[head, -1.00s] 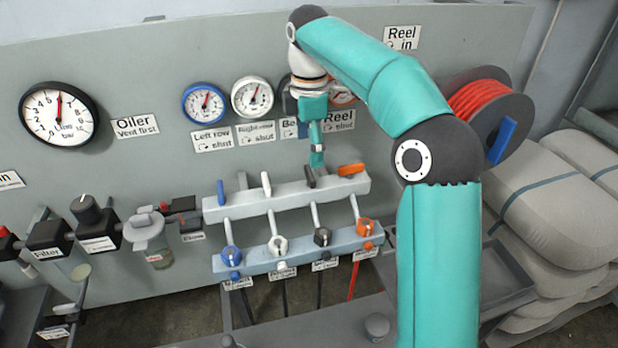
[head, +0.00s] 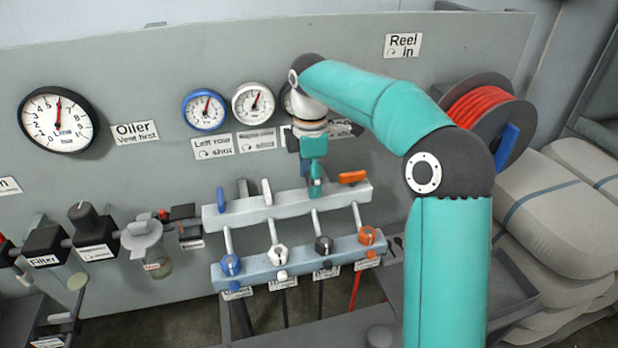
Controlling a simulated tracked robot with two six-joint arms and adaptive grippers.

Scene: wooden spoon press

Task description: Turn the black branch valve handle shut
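The upper light-grey manifold (head: 290,203) carries a row of branch valve handles: blue (head: 220,200), white (head: 267,191) and orange (head: 352,177). The black handle's place lies between the white and orange ones, and the handle is mostly hidden behind my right gripper. My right gripper (head: 315,188) points down at that spot, with its tip at the manifold's top. I cannot tell whether its fingers are open or closed, or whether they touch the handle. My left gripper is not in view.
Below, a blue-grey bar (head: 297,261) holds blue, white, black (head: 324,245) and orange knobs. Gauges (head: 253,103) and labels are on the panel behind. A red hose reel (head: 478,110) is at right.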

